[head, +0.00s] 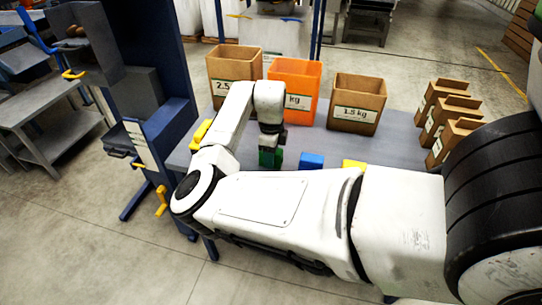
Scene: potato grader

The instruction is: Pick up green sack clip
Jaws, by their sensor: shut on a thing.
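The green sack clip (278,158) shows at the end of my arm, low over the grey table and in front of the orange box. My gripper (270,148) points down and is shut on the green clip. The dark fingers cover part of the clip, and my arm hides the table just below it. I cannot tell whether the clip touches the table or is lifted.
A blue block (311,161) and a yellow block (354,164) lie right of my gripper on the table (400,130). Cardboard boxes (357,104) and an orange box (294,90) stand behind. Smaller boxes (449,120) stand right. A blue machine frame (170,125) stands left.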

